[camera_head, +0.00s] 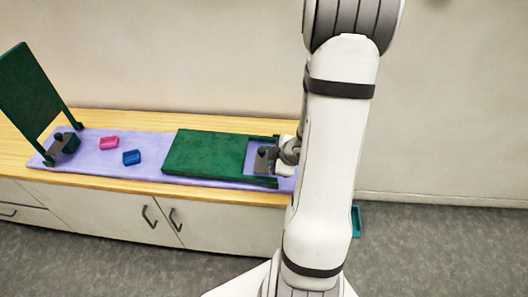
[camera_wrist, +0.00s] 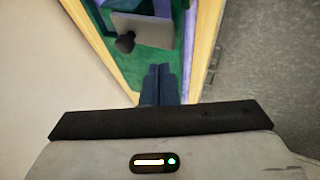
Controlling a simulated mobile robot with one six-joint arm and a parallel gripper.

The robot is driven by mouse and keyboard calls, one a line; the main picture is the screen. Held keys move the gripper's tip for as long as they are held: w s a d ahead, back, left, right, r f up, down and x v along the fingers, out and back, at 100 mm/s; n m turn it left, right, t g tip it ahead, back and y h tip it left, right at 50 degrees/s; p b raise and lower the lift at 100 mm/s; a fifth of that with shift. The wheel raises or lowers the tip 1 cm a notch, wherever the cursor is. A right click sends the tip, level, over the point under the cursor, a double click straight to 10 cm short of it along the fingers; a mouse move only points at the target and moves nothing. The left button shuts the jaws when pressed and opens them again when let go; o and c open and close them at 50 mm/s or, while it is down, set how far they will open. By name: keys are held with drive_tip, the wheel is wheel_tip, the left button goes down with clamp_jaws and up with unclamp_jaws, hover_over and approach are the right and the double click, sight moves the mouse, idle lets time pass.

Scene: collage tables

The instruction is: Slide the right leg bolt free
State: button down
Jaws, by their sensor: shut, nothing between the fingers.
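The right leg bolt shows in the head view as a grey plate with a dark knob (camera_head: 262,156), at the right end of a green panel (camera_head: 205,153) lying flat. In the wrist view the grey plate (camera_wrist: 148,30) and its dark round knob (camera_wrist: 125,42) lie beyond my fingers, slightly to the left. My gripper (camera_wrist: 160,68) is shut and empty, its two dark blue fingers side by side, apart from the knob in that picture. In the head view my arm partly hides the right end of the panel, and the fingertips are hard to make out.
A teal object (camera_head: 356,221) is on the floor.

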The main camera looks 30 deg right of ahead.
sight(265, 164)
drive_tip(key=w+f, duration=0.1)
drive_tip(key=w, duration=0.1)
drive_tip(key=w+f, duration=0.3)
drive_tip(key=w, duration=0.1)
drive_tip(key=shift+d+f, duration=0.3)
drive_tip(key=shift+w+d+f, duration=0.1)
drive_tip(key=shift+w+d, duration=0.05)
drive_tip(key=shift+w, duration=0.25)
